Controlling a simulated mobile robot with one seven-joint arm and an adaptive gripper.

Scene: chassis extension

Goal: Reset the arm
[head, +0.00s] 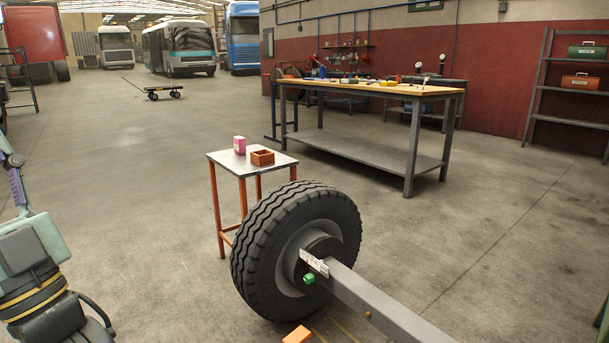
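Part of my arm (35,270) shows at the left edge, with grey-green and dark links, yellow bands and a black cable. It stands over bare floor, apart from the small table and the wheel. My gripper cannot be made out in this view, so what it holds, if anything, is hidden.
A big tyre (262,250) stands on a grey beam (385,303) with a green piece (309,278) near its hub. Behind it, a small orange-legged table (227,160) carries a pink can (239,145) and an orange box (262,157). A workbench (370,162) stands further back.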

